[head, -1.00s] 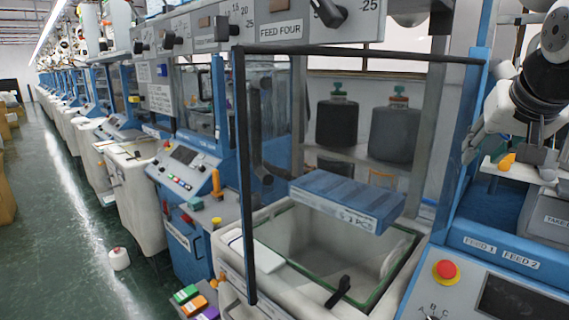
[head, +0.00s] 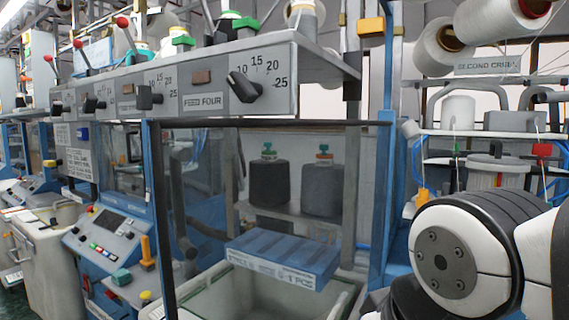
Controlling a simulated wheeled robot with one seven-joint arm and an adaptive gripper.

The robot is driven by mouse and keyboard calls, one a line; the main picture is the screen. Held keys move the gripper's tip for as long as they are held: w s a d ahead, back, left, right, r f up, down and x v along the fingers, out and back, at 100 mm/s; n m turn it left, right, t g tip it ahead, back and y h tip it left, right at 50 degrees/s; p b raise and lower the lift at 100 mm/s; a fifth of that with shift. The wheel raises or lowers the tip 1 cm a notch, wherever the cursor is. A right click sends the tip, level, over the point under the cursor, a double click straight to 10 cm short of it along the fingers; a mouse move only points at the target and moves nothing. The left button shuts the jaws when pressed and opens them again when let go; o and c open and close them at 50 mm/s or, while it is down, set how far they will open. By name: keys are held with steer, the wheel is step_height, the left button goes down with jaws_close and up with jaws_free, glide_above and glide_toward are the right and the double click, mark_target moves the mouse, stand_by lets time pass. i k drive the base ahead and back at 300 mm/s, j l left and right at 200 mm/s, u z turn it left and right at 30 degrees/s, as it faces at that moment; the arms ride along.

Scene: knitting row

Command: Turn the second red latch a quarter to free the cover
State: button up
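I cannot pick out a red latch for certain in the head view. A clear cover panel (head: 225,185) in a dark frame stands at the middle of the machine, below the label FEED FOUR, and looks closed. A small red piece (head: 541,150) shows on the rack at the right.
A blue carton (head: 283,260) sits over an open pale bin (head: 215,302) at bottom middle. Dark yarn cones (head: 323,190) stand on a shelf behind the panel. A control console (head: 108,232) is at lower left. White cones (head: 500,22) hang at upper right.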

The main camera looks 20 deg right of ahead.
mark_target(541, 151)
steer(key=j+z, duration=0.15)
steer(key=z, duration=1.2)
